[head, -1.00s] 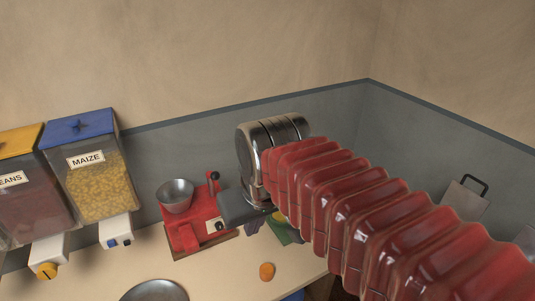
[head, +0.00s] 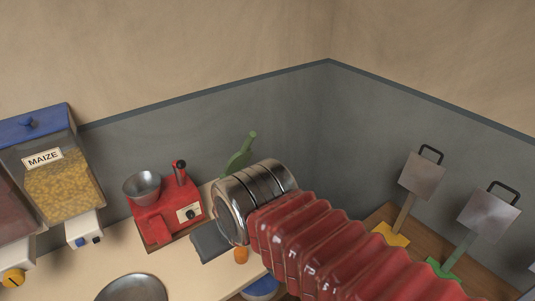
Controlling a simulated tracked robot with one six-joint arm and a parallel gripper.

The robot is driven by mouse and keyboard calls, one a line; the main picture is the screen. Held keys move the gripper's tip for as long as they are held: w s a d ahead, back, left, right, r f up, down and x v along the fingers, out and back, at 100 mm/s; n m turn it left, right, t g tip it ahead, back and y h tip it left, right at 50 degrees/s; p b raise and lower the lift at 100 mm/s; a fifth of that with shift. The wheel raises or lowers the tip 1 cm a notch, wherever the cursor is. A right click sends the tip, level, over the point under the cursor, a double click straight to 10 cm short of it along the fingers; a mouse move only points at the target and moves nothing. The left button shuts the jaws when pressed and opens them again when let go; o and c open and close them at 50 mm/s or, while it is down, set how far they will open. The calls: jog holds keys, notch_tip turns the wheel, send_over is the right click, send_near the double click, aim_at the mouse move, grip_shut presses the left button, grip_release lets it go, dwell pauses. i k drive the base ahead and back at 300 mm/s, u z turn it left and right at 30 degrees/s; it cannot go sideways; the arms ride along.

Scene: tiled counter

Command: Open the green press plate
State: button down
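My gripper (head: 211,243) is a dark grey block at the front left of the wrist, in front of the red machine. It is apart from the green plate in the picture. Its fingertips are not clear, and I see nothing in it.
A red machine (head: 167,214) with a metal bowl stands left of my gripper. An orange fruit (head: 240,256) lies close by. The maize dispenser (head: 56,180) is at the left, a metal dish (head: 132,288) in front. Grey plates on yellow and green bases stand at the right.

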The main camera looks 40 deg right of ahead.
aim_at(237, 162)
jog(key=k, duration=0.95)
jog(key=z, duration=0.2)
jog(key=i, duration=0.55)
jog(key=u, duration=0.75)
